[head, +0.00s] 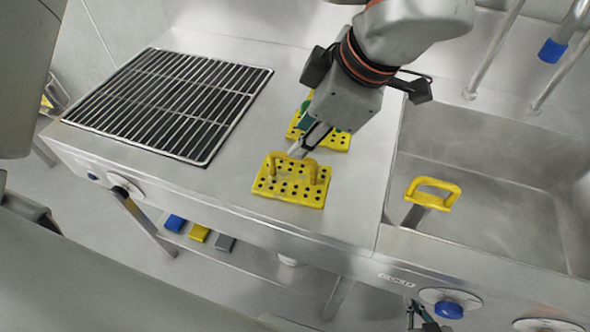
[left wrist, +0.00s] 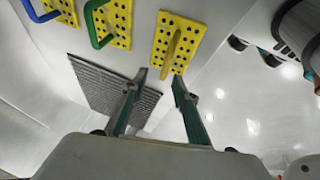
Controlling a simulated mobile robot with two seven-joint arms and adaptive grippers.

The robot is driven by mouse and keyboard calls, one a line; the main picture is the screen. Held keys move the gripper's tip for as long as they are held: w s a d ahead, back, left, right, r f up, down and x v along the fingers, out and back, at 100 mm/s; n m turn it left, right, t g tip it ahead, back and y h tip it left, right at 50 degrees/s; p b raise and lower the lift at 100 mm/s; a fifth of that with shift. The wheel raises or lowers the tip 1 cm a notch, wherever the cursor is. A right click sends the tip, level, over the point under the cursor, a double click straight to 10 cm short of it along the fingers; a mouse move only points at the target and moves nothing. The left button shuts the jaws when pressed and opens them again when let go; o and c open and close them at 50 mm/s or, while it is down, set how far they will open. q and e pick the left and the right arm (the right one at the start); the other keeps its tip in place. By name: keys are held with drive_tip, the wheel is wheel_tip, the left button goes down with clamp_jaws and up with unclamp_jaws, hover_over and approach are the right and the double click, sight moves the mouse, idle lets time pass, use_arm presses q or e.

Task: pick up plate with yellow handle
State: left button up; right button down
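The yellow perforated plate with a yellow handle (head: 268,187) lies flat near the front edge of the steel counter. It also shows in the left wrist view (left wrist: 189,43), just beyond my fingertips. My left gripper (head: 301,147) is low beside the handle, on its far side. Its fingers are apart and empty in the left wrist view (left wrist: 160,78), with the handle ahead of them. A plate with a green handle (left wrist: 121,22) lies beside it, partly hidden by my gripper in the head view. My right gripper (head: 420,317) is partly visible low at the front; its opening is unclear.
A plate with a blue handle (left wrist: 67,8) is at the wrist view's upper left. A dark grille (head: 170,100) is set into the counter at left. The sink (head: 500,210) at right holds a yellow-handled item (head: 433,188). Knobs, including a blue one (head: 448,310), line the front.

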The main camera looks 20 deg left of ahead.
use_arm(q)
hover_over(293, 169)
drive_tip(key=s+d, duration=0.1)
drive_tip(key=s, duration=0.1)
wheel_tip(293, 169, down, 6)
drive_tip(key=shift+s+f, duration=0.1)
drive_tip(key=shift+a+f+b, duration=0.15)
drive_tip(key=shift+f+b, duration=0.15)
drive_tip(key=shift+f, duration=0.05)
clamp_jaws()
